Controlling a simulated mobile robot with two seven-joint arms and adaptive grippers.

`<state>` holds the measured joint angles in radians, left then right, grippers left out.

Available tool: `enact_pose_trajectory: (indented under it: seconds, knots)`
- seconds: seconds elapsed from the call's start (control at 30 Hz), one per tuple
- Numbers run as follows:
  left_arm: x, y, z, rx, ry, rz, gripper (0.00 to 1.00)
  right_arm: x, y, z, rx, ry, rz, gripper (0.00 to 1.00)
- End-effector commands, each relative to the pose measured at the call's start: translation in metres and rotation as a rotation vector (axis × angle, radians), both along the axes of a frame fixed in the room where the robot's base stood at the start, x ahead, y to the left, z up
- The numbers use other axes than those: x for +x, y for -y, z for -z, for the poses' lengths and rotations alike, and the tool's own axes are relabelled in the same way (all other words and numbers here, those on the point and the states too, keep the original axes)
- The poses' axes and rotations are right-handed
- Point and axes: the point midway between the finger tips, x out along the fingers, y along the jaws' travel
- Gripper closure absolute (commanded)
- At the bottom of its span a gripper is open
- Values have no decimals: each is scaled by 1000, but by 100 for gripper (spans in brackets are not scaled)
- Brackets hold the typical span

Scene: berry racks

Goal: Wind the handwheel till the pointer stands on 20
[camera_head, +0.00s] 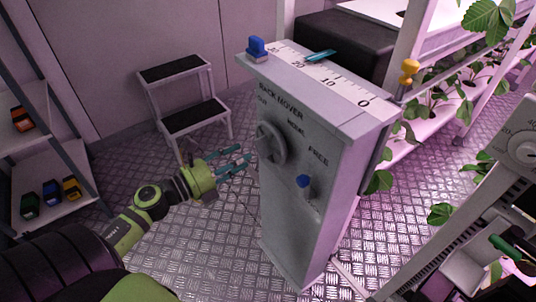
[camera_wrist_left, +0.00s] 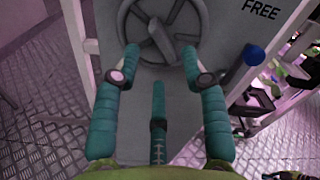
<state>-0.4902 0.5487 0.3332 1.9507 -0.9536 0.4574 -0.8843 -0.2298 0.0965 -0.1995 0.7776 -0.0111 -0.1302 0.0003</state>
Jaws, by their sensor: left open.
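The grey handwheel (camera_head: 271,143) sits on the front of a tall grey column (camera_head: 290,215). It also shows at the top of the left wrist view (camera_wrist_left: 162,38), with its rim and spokes. The teal pointer (camera_head: 321,55) lies across the white scale (camera_head: 345,93) on the column's top. Its near end is close to the 20 mark; I cannot read it exactly. My left gripper (camera_head: 243,157) is open and empty, just left of the wheel. In the left wrist view my fingertips (camera_wrist_left: 160,52) reach the wheel's lower rim; contact is unclear.
A blue knob (camera_head: 304,182) sticks out below the wheel, near the word FREE. A step stool (camera_head: 184,100) stands behind. Plant racks (camera_head: 460,115) line the right; shelves stand left.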

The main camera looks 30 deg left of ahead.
Motion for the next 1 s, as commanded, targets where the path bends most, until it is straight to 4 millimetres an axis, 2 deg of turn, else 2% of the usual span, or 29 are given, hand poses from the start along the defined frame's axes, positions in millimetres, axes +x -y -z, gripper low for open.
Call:
enact_pose_trajectory:
  seconds: [0.2, 0.4, 0.77, 0.8, 0.9, 1.0]
  knots:
    - [32, 13, -3, -4, 1, 2, 56, -14, 1, -3, -3, -30, 2, 100]
    - [53, 22, -2, -7, -1, 1, 56, -22, 2, -3, -5, -50, 4, 100]
    - [59, 25, 0, -7, -4, 1, 56, -25, 2, -2, -6, -55, 4, 100]
    - [59, 25, 0, -7, -4, 1, 64, -25, 2, -2, -6, -55, 4, 100]
    - [59, 25, 0, -8, -4, 1, 100, -25, 2, -2, -6, -55, 4, 100]
    - [59, 25, 0, -8, -4, 1, 100, -25, 2, -2, -6, -55, 4, 100]
